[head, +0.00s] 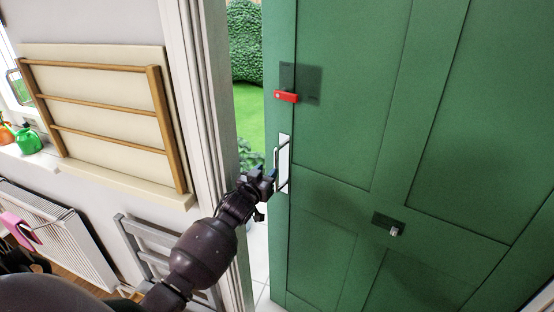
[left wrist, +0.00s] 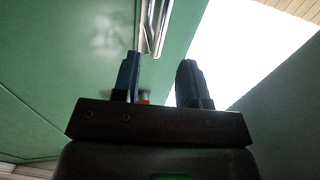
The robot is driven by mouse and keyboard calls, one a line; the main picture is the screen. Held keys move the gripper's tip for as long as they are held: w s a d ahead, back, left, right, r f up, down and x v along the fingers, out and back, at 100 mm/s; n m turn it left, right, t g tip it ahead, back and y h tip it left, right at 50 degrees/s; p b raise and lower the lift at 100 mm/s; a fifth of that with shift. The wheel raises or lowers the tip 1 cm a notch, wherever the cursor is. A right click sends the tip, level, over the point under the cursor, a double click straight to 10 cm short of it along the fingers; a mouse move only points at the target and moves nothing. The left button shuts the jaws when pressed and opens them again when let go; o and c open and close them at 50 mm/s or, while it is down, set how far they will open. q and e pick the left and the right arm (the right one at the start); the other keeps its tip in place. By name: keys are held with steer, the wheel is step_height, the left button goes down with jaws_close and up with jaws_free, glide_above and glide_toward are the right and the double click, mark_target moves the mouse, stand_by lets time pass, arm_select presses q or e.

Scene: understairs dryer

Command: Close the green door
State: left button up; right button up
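The green door (head: 340,150) stands partly open, with a gap between its left edge and the white frame (head: 205,120). It carries a metal pull handle (head: 283,165) on a pale plate, a red latch (head: 286,96) above it and a small knob (head: 394,230) lower right. My left gripper (head: 266,178) is at the door's edge, close beside the handle. In the left wrist view the two fingers (left wrist: 158,80) are apart with nothing seen between them, and the handle (left wrist: 155,25) is just beyond them. I cannot tell whether a finger touches the door. My right gripper is not in view.
Outside the gap are grass (head: 250,115) and a hedge (head: 245,40).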

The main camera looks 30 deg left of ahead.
mark_target(275, 161)
arm_select(q)
steer(key=shift+w+a, duration=0.25)
steer(key=shift+w, duration=1.05)
steer(key=shift+w+a, duration=0.2)
steer(key=shift+w, duration=1.1)
steer(key=shift+w+a, duration=0.25)
steer(key=shift+w, duration=1.05)
jaws_close()
